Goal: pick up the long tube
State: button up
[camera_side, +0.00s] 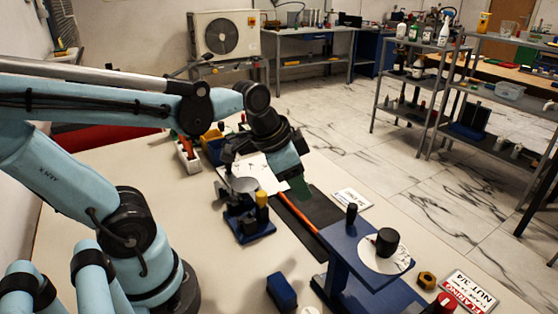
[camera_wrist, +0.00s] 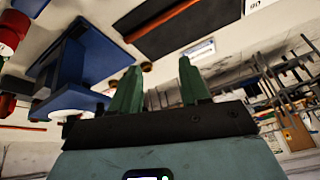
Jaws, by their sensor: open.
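The long tube (camera_side: 297,211) is thin and orange and lies along a dark mat (camera_side: 318,204) on the bench. Its far end is hidden behind my gripper in the side view. An orange rod that looks like the same tube shows on the dark mat at the top of the wrist view (camera_wrist: 158,20). My gripper (camera_side: 301,188) has green fingers and is above the bench near the mat's far end. In the wrist view my gripper (camera_wrist: 160,78) has its two fingers apart, with nothing between them.
A blue stand with a white dial and black knob (camera_side: 387,242) stands right of the mat. A blue-based fixture with a yellow post (camera_side: 262,207) stands left of it. A blue block (camera_side: 282,291), brass nut (camera_side: 427,281) and sign (camera_side: 467,293) lie at the front.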

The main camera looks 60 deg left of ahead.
jog(key=w+a+f+m+g+h, duration=0.25)
jog(key=w+m+g+h, duration=0.2)
jog(key=m, duration=0.95)
jog(key=shift+g+y, duration=0.35)
jog(key=shift+w+x, duration=0.2)
jog(key=shift+x, duration=2.7)
jog(key=shift+w+x, duration=0.2)
jog(key=shift+x, duration=2.75)
jog(key=shift+a, duration=0.15)
grip_shut()
